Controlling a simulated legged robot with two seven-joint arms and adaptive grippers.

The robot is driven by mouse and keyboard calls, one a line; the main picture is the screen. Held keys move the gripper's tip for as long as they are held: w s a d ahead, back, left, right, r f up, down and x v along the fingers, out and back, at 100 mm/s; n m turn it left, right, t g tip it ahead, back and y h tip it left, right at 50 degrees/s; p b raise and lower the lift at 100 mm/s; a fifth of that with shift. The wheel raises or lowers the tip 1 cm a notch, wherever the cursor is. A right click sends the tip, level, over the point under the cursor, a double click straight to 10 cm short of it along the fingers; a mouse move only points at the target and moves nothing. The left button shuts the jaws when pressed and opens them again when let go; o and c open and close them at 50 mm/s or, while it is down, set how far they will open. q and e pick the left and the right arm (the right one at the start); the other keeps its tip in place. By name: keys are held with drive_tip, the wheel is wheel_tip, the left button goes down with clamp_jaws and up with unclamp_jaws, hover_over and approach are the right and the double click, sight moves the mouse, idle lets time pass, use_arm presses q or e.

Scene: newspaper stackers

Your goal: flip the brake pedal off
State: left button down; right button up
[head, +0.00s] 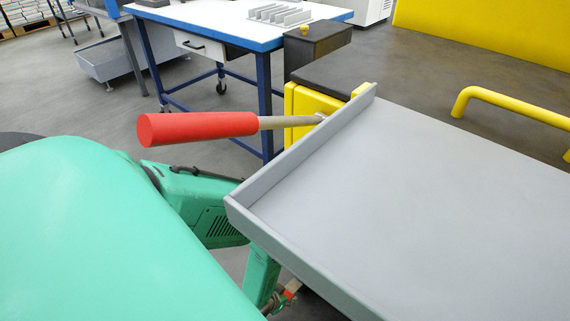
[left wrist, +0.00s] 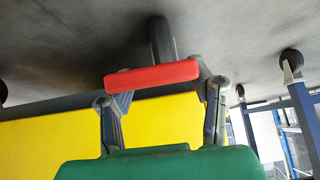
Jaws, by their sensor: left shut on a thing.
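The brake pedal (left wrist: 152,76) shows in the left wrist view as a red bar with a dark grey stem behind it. My left gripper (left wrist: 156,82) has one finger at each end of the red bar and is shut on it. In the head view my left arm reaches down past the left edge of the grey tray, and only a bit of my left gripper (head: 275,302) shows. My right gripper is in neither view.
A grey tray (head: 430,200) with a raised rim fills the right of the head view. A red-handled lever (head: 200,127) sticks out left above my arm. A blue-framed table (head: 230,17) stands behind. A yellow rail (head: 510,103) is at right.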

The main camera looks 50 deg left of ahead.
use_arm(q)
drive_tip(key=shift+w+r+g, duration=0.15)
drive_tip(key=shift+r+g, duration=0.25)
drive_tip(key=shift+g, duration=0.2)
drive_tip(key=c, duration=0.7)
unclamp_jaws()
drive_tip(key=v, duration=1.1)
drive_tip(key=shift+r, duration=0.4)
